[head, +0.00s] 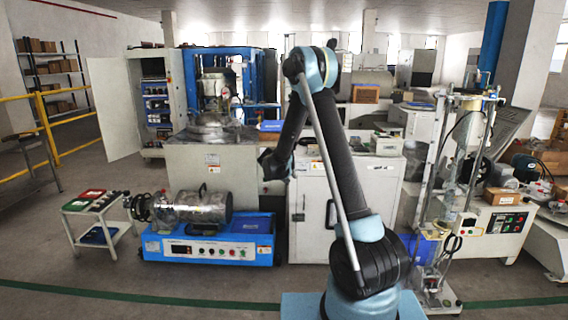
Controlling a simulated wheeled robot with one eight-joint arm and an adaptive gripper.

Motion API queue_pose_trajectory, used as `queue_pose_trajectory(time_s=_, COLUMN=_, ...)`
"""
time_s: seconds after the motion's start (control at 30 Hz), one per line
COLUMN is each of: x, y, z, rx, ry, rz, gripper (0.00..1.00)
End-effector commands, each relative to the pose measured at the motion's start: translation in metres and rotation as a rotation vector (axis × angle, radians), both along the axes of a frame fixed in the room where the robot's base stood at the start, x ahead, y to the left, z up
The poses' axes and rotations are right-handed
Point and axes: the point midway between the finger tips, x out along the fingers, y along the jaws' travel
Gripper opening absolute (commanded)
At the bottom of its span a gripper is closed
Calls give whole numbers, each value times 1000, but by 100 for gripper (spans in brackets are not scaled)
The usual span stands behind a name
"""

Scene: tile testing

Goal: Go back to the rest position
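My arm rises from the bottom right of the head view to a raised elbow, then folds down and forward. Its far end, with my gripper (267,164), is a small dark shape in front of the grey-white cabinet (215,178). The fingers cannot be made out, so I cannot tell whether they are open or shut. No held object can be made out.
A blue-based machine with a metal drum (208,250) stands left of my arm. A small cart (88,208) with coloured trays is farther left. A tall test stand (455,180) is at right. Open grey floor (90,275) lies at front left.

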Motion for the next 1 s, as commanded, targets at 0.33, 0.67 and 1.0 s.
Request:
queue_pose_trajectory(time_s=0.33, x=-62, y=-57, z=64, rx=43, ry=100, rz=-44, gripper=29)
queue_pose_trajectory(time_s=0.67, x=-136, y=-103, z=107, rx=92, ry=192, rz=-75, gripper=29)
queue_pose_trajectory(time_s=1.0, x=-222, y=-141, z=134, rx=149, ry=284, rz=-98, gripper=29)
